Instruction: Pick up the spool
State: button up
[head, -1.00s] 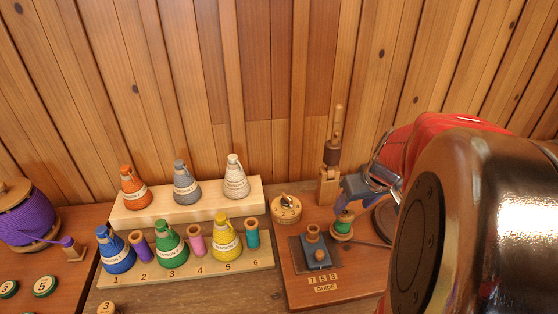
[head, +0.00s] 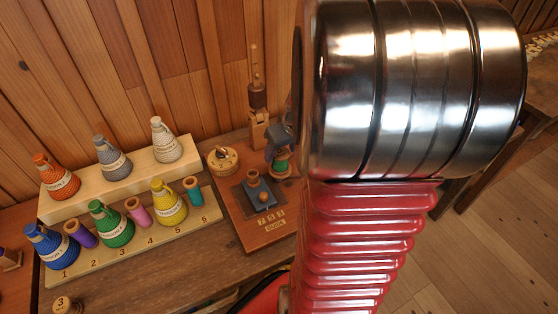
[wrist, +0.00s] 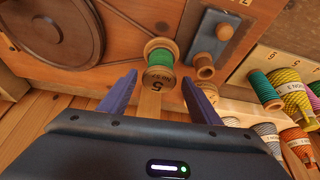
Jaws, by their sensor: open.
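A wooden spool wound with green thread (wrist: 161,57) stands on the reddish wooden board, its near end marked with an upside-down 5 in the wrist view. In the head view the green spool (head: 281,166) shows just below my gripper (head: 279,143), which hides its upper part. In the wrist view my gripper (wrist: 159,82) is open, with one dark finger on each side of the spool's near end. The fingertips look apart from the spool and nothing is held.
A grey block with a wooden peg (head: 257,189) stands beside the spool. A round wooden dial (head: 222,160) and an upright wooden handle (head: 258,100) are close by. A numbered rack (head: 140,236) with cones and other spools is at the left.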

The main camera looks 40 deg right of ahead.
aim_at(281, 153)
jog(key=shift+x, duration=1.8)
jog(key=shift+c, duration=0.6)
jog(key=c, duration=0.8)
jog(key=shift+r, duration=0.1)
notch_tip(281, 153, up, 10)
jog(key=shift+f, duration=0.1)
jog(key=shift+s, duration=0.15)
